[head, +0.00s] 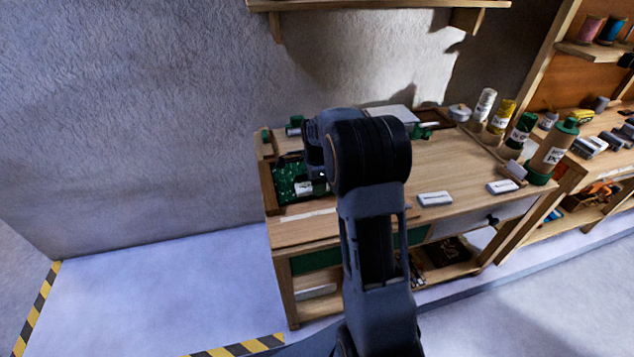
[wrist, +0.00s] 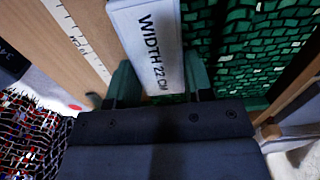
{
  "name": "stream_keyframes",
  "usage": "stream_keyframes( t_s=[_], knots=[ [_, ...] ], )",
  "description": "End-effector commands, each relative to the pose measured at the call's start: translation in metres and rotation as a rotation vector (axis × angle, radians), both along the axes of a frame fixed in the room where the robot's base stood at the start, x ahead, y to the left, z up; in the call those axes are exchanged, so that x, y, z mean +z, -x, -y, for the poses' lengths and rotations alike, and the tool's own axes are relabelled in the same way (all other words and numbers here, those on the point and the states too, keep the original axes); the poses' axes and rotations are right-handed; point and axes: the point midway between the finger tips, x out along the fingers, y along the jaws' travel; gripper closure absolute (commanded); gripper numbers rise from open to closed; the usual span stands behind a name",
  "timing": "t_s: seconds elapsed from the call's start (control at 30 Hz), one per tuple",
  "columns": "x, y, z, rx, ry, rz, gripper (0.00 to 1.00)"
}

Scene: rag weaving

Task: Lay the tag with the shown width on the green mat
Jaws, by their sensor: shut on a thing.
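A white tag reading "WIDTH 22 CM" (wrist: 151,42) is between the green-tipped fingers of my gripper (wrist: 157,85), which is shut on it. The green mat (wrist: 262,45), a woven-looking green surface with pale flecks, lies beside and beyond the tag in the wrist view. I cannot tell how high the tag is above it. In the head view the green mat (head: 288,184) shows at the left of the table in a wooden frame, partly hidden by my arm. My gripper and the tag are mostly hidden there by my wrist.
Two other white tags (head: 435,198) (head: 502,187) lie on the table (head: 455,168) at the right, their print too small to read. Several bottles (head: 520,130) stand at the right edge. A ruler strip (wrist: 75,35) and multicoloured weave (wrist: 30,125) are left of my gripper.

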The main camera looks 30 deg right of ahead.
Motion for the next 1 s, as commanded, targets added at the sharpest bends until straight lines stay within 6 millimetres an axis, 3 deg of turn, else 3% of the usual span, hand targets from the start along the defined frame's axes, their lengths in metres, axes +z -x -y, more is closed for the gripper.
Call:
stream_keyframes(
  t_s=[0.03, 0.07, 0.37, 0.67, 0.83, 1.0],
  knots=[
    [-0.002, 0.000, 0.000, 0.000, 0.000, 0.000, 0.76],
    [-0.001, 0.000, 0.000, 0.000, 0.000, 0.000, 0.51],
    [-0.001, 0.000, 0.000, 0.000, 0.000, 0.000, 0.24],
    [0.003, 0.000, 0.000, 0.000, 0.000, 0.002, 0.24],
    [0.027, -0.001, 0.000, 0.000, 0.001, 0.004, 0.24],
    [0.063, -0.001, 0.000, 0.000, 0.001, 0.006, 0.24]
  ],
)
